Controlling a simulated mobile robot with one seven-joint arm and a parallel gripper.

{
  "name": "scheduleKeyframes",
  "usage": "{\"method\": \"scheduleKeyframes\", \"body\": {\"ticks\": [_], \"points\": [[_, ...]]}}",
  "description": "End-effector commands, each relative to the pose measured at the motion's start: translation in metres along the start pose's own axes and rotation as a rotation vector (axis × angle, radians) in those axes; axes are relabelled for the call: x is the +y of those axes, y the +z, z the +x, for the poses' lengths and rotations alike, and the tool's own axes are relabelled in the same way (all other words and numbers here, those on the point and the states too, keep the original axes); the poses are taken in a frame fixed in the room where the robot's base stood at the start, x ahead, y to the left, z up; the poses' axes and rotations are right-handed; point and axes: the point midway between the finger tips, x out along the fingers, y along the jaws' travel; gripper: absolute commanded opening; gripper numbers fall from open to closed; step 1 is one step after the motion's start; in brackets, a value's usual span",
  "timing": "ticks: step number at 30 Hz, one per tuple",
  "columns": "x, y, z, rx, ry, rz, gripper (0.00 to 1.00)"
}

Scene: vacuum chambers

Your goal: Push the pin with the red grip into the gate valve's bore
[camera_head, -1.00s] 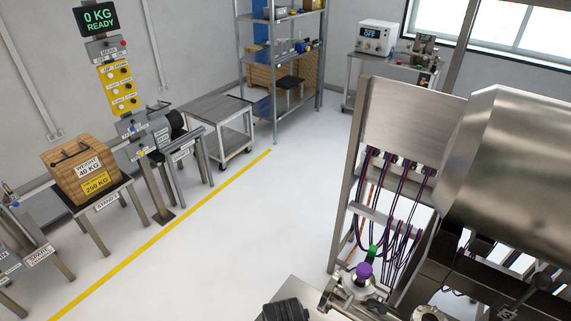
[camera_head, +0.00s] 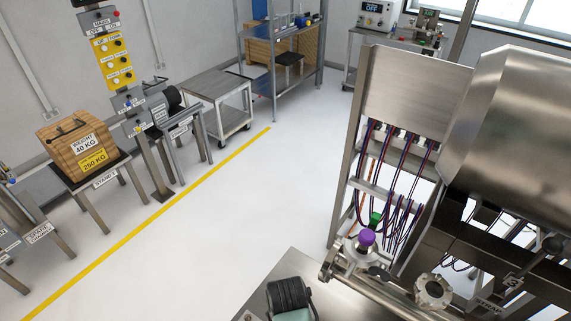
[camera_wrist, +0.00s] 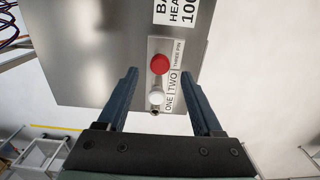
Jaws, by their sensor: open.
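In the wrist view my gripper (camera_wrist: 160,82) is open. Its two dark blue fingers point at a grey metal panel (camera_wrist: 90,60), with nothing held between them. A round red knob (camera_wrist: 160,64) shows between the fingertips on a label strip reading ONE, TWO and THREE PIN. I cannot tell whether it is the pin's red grip seen end on. A white knob (camera_wrist: 156,97) is just below it. I cannot make out the gate valve or its bore for certain in either view.
A steel chamber (camera_head: 505,130) on a frame with hanging cables stands at the right, with a purple knob (camera_head: 367,237) and a green knob (camera_head: 376,219) below. A wooden weight (camera_head: 75,145) sits on a stand at the left. The white floor (camera_head: 240,210) between is clear.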

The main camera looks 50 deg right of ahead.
Motion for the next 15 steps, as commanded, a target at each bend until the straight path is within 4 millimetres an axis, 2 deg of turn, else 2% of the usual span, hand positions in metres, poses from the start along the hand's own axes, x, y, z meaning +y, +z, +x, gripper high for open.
{"method": "scheduleKeyframes", "body": {"ticks": [1, 6, 10, 15], "points": [[0.0, 0.0, 0.015, 0.0, 0.0, 0.001, 0.68], [0.0, 0.0, 0.036, -0.001, -0.001, 0.0, 0.68], [0.0, 0.0, 0.047, -0.001, -0.001, -0.001, 0.68], [0.0, 0.0, 0.05, 0.0, 0.0, 0.0, 0.68]]}}
